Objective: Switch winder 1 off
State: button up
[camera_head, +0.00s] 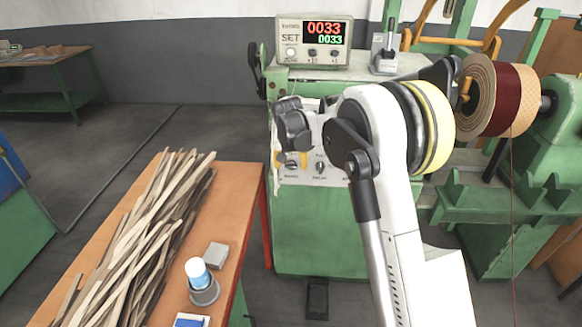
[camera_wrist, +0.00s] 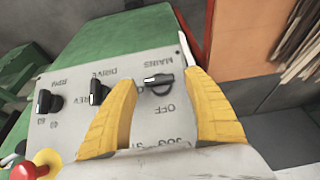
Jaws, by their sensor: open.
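The winder (camera_head: 320,225) is a green machine with a grey switch panel on its front. In the wrist view the panel (camera_wrist: 65,125) appears upside down. Its black MAINS knob (camera_wrist: 158,79) lies between the tips of my open gripper (camera_wrist: 160,82), whose yellow fingers stand on either side. The knob's bar lies roughly across the picture; OFF is printed below it there. I cannot tell whether either finger touches the knob. In the head view my gripper (camera_head: 291,157) is at the panel's left end, around the leftmost knob. The counter (camera_head: 314,42) on top is lit and reads 0033 twice.
Beside MAINS are the DRIVE knob (camera_wrist: 97,91), an RPM knob (camera_wrist: 47,102) and a red mushroom button (camera_wrist: 36,166). An orange-topped table (camera_head: 237,180) with wooden strips (camera_head: 140,240), a blue-and-white container (camera_head: 198,273) and a grey block (camera_head: 216,255) stands close on the left.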

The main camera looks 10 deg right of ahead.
jog(key=c, duration=1.2)
jog(key=shift+o, duration=0.2)
jog(key=shift+h, duration=0.3)
jog(key=n+h, duration=0.1)
jog(key=n+h+p, duration=0.1)
jog(key=shift+a+n+g+h, duration=0.25)
jog(key=shift+n+g+h, duration=0.05)
jog(key=n+h, duration=0.2)
jog(key=h, duration=0.1)
jog(key=shift+a+f+n, duration=0.2)
jog(key=shift+f+n, duration=0.1)
jog(key=n+h, duration=0.1)
jog(key=n+h+b, duration=0.2)
jog(key=shift+a+f+t, duration=0.1)
jog(key=shift+f+t, duration=0.15)
jog(key=shift+t, duration=0.15)
jog(key=shift+n+t+h+b, duration=0.8)
jog(key=shift+n+h+b, duration=0.5)
jog(key=shift+n+h, duration=0.3)
